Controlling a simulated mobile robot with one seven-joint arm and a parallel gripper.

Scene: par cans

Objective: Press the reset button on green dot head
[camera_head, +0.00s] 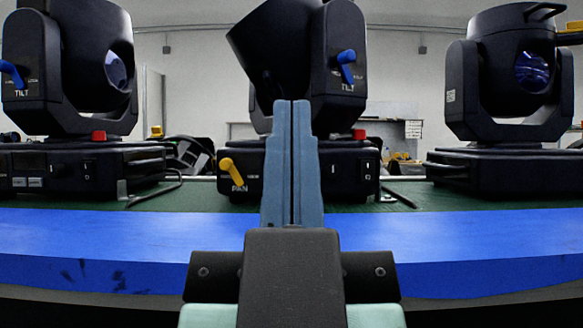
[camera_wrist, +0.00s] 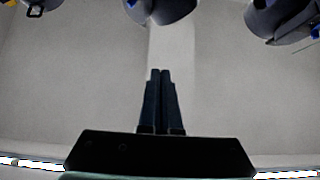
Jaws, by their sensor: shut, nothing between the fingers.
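Three black moving heads stand in a row on a bench: a left head (camera_head: 45,60), a middle head (camera_head: 275,45) and a right head (camera_head: 465,90). I cannot make out a green dot on any of them. A small red button-like part sits on the left base (camera_head: 99,135), and another on the middle base (camera_head: 359,134). None shows on the right head. My gripper (camera_head: 292,102) is shut and empty, pointing up in front of the middle head and hiding part of its base. In the wrist view its fingers (camera_wrist: 160,72) are together, below the heads.
The bench has a green top (camera_head: 410,195) and a blue front edge (camera_head: 480,235). Blue TILT levers (camera_head: 346,66) and a yellow PAN lever (camera_head: 231,171) stick out from the heads. A pale wall stands behind.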

